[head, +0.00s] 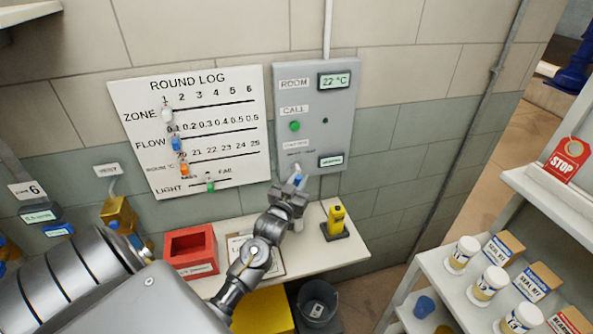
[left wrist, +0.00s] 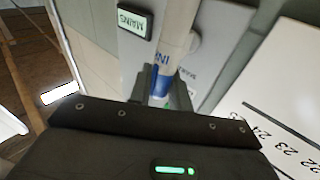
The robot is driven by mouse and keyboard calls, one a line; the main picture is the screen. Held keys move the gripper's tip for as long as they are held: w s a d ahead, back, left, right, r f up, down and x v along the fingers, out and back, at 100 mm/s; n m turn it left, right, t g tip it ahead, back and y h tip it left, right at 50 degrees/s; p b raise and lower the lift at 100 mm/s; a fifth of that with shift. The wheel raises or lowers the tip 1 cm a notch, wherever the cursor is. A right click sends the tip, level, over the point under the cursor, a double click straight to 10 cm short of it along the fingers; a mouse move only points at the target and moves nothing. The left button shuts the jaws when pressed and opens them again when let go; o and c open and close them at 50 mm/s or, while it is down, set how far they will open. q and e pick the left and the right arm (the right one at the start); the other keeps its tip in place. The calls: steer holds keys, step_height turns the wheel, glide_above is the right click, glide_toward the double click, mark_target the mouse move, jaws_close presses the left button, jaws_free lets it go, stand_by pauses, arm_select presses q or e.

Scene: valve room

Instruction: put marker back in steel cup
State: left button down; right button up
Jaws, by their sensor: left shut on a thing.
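My left gripper (head: 293,190) is raised in front of the grey wall panel, above the shelf top. It is shut on a pale marker (left wrist: 178,35) with a blue printed band, which stands up between the fingers in the left wrist view. In the head view only a small white and blue piece of the marker (head: 297,179) shows past the fingers. I cannot clearly make out the steel cup; a pale shape (head: 298,224) is partly hidden behind my gripper. My right gripper is not in view.
The narrow shelf top (head: 320,258) carries a red open box (head: 190,249), a clipboard (head: 270,262) and a yellow device (head: 336,221) on a dark base. A dark bin (head: 318,301) stands below. White shelves with tubs and boxes (head: 503,248) are at right.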

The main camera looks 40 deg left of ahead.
arm_select(q)
steer(key=shift+w+a+r, duration=0.15)
steer(key=shift+w+a, duration=0.1)
steer(key=shift+a, duration=0.25)
step_height(320, 180, down, 6)
steer(key=b, duration=0.5)
steer(key=shift+r, duration=0.15)
steer(key=shift+f+b, duration=1.8)
steer(key=shift+f, duration=0.6)
steer(key=c, duration=1.2)
jaws_free()
steer(key=b+v, duration=0.2)
steer(key=v, duration=0.8)
steer(key=shift+s+d, duration=0.3)
